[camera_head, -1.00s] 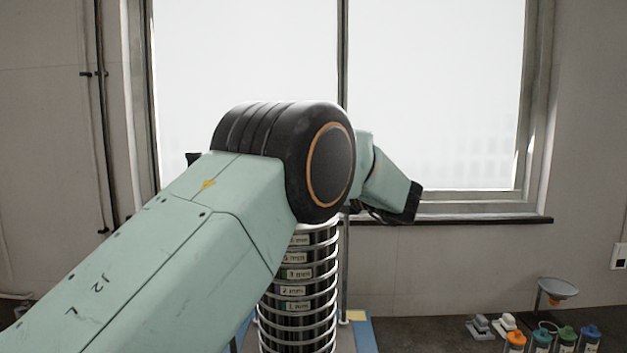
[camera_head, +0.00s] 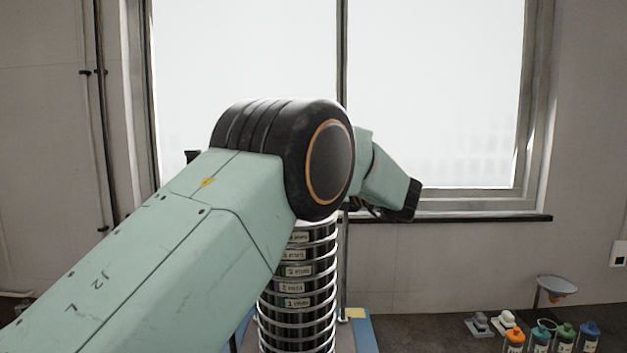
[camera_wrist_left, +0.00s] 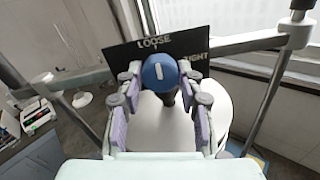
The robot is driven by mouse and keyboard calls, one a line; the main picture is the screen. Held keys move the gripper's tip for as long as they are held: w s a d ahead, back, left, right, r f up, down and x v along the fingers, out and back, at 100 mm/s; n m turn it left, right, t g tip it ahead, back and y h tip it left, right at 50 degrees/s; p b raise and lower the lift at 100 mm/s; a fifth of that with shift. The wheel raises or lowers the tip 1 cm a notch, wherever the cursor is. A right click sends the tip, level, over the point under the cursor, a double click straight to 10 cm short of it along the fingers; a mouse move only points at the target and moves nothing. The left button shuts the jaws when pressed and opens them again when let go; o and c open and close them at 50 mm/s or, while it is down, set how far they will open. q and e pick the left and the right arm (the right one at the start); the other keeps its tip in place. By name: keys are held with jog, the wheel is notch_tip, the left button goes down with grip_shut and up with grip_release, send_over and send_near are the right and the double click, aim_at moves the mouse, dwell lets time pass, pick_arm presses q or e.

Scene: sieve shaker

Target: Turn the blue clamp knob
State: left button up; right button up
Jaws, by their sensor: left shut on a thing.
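The blue clamp knob (camera_wrist_left: 160,72) shows in the left wrist view, round with a white mark that stands nearly upright. My left gripper (camera_wrist_left: 160,95) has its two padded fingers on either side of the knob and is shut on it. Behind the knob is a black plate (camera_wrist_left: 195,48) with the words LOOSE and, partly hidden, TIGHT. In the head view the knob and my left gripper's fingers are hidden behind my left arm. The sieve stack (camera_head: 298,290) stands below that arm, with labelled rings. My right gripper is not in view.
Grey rods of the shaker frame (camera_wrist_left: 245,42) run beside the plate in the wrist view. At the right of the head view, several coloured bottles (camera_head: 565,338) and a funnel on a stand (camera_head: 556,287) stand on the dark bench. A window is behind.

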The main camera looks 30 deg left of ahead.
pick_arm(q)
jog(key=m+b, duration=0.1)
jog(key=m, duration=0.5)
jog(key=shift+r, duration=0.1)
jog(key=m+p, duration=0.1)
jog(key=m, duration=0.1)
jog(key=shift+r+m, duration=0.1)
jog(key=shift+m, duration=0.2)
jog(key=m+p, duration=0.1)
jog(key=m, duration=0.2)
jog(key=shift+m, duration=0.3)
jog(key=shift+m+g+p, duration=0.4)
jog(key=shift+m+p, duration=0.05)
jog(key=shift+m, duration=2.05)
